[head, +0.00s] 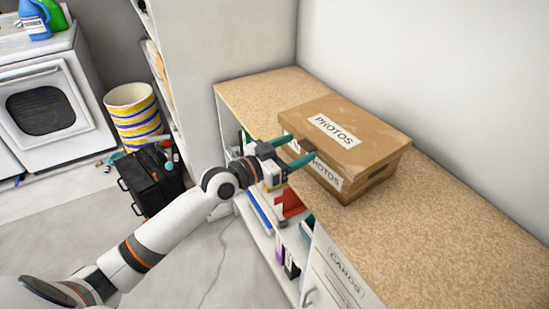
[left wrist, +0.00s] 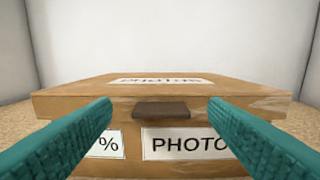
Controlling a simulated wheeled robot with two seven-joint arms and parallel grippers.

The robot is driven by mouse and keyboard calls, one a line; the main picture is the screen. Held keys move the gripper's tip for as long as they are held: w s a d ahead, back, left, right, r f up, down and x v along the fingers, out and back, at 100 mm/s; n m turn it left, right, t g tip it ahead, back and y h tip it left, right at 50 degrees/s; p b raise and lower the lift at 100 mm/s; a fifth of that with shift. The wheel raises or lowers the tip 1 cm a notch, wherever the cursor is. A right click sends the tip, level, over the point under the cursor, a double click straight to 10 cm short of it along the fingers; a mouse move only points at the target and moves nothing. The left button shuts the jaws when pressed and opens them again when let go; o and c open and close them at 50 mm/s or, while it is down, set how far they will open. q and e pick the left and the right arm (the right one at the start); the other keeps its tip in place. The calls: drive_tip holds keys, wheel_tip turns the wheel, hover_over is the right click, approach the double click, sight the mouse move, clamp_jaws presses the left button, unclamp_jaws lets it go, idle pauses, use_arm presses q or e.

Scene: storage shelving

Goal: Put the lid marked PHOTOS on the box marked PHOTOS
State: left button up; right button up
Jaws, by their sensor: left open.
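The brown box marked PHOTOS (head: 375,183) stands on the speckled shelf top, and its front label also shows in the left wrist view (left wrist: 180,143). The lid marked PHOTOS (head: 350,118) lies on top of the box, its label facing up. In the left wrist view the lid (left wrist: 240,97) has a dark tab at its front edge. My left gripper (head: 293,155) is open at the front of the box, with its teal fingers (left wrist: 160,110) on either side of the tab and nothing between them. Whether the fingers touch the lid I cannot tell. My right gripper is not in view.
The speckled shelf top (head: 455,215) is clear to the right of the box and behind it to the left. Below it are shelves with folders and a CARDS drawer (head: 340,275). A striped bin (head: 133,115), a black case (head: 150,180) and a washer (head: 45,100) stand at left.

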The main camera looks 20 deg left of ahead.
use_arm(q)
drive_tip(key=b+v, duration=0.2)
drive_tip(key=v, duration=0.8)
drive_tip(key=shift+s, duration=0.25)
drive_tip(key=shift+a, duration=0.15)
